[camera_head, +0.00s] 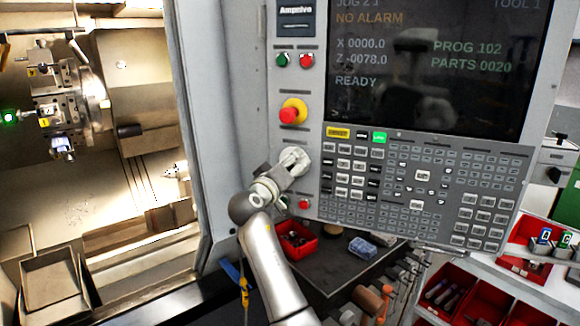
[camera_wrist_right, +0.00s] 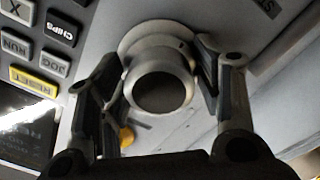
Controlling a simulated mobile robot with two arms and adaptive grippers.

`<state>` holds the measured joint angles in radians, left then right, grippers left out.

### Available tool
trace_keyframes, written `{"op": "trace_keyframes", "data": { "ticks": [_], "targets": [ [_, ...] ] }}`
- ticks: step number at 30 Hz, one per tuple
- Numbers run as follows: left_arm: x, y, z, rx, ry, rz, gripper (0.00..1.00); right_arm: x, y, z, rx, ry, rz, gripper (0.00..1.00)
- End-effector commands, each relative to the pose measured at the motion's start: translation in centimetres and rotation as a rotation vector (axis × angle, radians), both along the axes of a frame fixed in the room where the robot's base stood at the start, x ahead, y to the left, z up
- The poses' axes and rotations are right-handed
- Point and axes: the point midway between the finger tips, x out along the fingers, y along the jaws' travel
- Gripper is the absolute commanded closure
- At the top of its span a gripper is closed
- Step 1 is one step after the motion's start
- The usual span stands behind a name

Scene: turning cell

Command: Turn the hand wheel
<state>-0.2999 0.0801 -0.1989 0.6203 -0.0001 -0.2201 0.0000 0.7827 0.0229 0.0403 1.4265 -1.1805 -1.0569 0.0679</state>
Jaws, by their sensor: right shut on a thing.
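The hand wheel (camera_head: 294,158) is a pale grey round knob low on the left side of the control panel, under the red and yellow emergency button. My right gripper (camera_head: 284,170) is at it and covers part of it in the head view. In the right wrist view the hand wheel (camera_wrist_right: 160,84) stands out from the panel as a round grey knob with a dark end. The two fingers of my right gripper (camera_wrist_right: 160,62) are shut on it, one on each side. My left gripper is not in view.
The screen (camera_head: 430,60) reads NO ALARM, X 0000.0, Z -0078.0 and READY. The emergency button (camera_head: 292,111) is just above the wheel, the keypad (camera_head: 410,185) right of it. The open lathe chamber (camera_head: 130,150) is at left. A dark bench (camera_head: 340,270) lies below.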

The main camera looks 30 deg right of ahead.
Motion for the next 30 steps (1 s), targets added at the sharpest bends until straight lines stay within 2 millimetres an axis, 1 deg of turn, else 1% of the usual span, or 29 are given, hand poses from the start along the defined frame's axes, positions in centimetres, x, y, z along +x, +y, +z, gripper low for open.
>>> {"op": "trace_keyframes", "data": {
  "ticks": [16,17,18,27,30],
  "targets": [
    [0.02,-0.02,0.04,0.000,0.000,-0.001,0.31,-0.01,-0.02,-0.11,-0.013,0.022,0.000,0.64],
    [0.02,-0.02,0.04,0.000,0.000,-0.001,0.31,-0.01,-0.02,-0.11,-0.013,0.022,0.000,0.37],
    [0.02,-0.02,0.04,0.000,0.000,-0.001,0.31,-0.01,-0.01,-0.11,-0.013,0.022,0.000,0.32],
    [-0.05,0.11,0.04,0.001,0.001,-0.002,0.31,-0.01,0.02,-0.04,-0.013,0.020,0.000,0.31],
    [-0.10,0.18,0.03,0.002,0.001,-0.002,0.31,-0.21,0.40,-0.07,-0.013,0.019,0.001,0.31]
  ]
}}
